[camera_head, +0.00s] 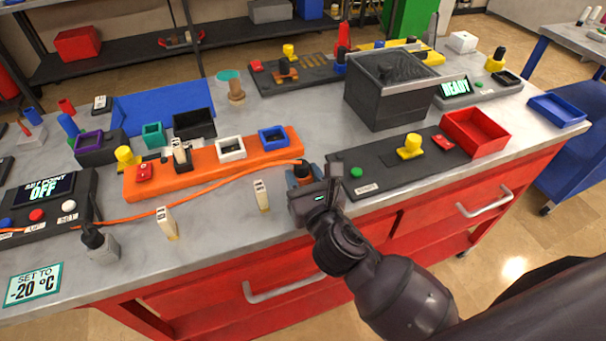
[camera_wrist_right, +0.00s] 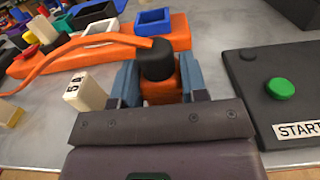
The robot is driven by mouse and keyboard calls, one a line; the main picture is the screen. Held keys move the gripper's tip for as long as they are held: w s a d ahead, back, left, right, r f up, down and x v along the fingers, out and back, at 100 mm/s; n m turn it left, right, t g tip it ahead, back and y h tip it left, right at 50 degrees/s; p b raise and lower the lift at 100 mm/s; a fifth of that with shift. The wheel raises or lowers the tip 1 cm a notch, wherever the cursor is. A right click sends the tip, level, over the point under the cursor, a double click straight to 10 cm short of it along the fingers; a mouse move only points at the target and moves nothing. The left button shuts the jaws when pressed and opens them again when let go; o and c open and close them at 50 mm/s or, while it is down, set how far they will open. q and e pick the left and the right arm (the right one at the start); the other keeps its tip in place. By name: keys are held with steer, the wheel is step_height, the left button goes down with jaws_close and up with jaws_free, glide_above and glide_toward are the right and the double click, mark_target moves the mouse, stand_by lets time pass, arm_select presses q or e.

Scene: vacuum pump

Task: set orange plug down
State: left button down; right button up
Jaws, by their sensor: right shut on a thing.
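The orange plug (camera_wrist_right: 162,88) has an orange body and a black top, with an orange cable (camera_wrist_right: 60,57) running off to the left. My right gripper (camera_wrist_right: 158,92) is shut on it, one blue-grey finger on each side of the orange body. In the head view my right gripper (camera_head: 306,178) is at the bench's front, between the orange rail and the black START panel, with the plug's black top (camera_head: 303,168) showing beyond it. The plug's underside is hidden, so I cannot tell whether it touches the bench. My left gripper is out of view.
The orange rail (camera_head: 215,181) with small trays lies behind and left of the plug. The black panel (camera_head: 385,169) with a green button is close on the right. Cream labelled blocks (camera_head: 262,196) (camera_head: 167,222) stand to the left, near the cable. Bare grey bench lies between them.

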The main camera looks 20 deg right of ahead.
steer(key=shift+f, duration=0.4)
steer(key=o, duration=0.9)
steer(key=shift+o, duration=0.2)
steer(key=shift+r, duration=0.2)
steer(key=s, duration=1.2)
steer(key=shift+d+r, duration=0.2)
steer(key=shift+r, duration=0.25)
steer(key=shift+f, duration=0.1)
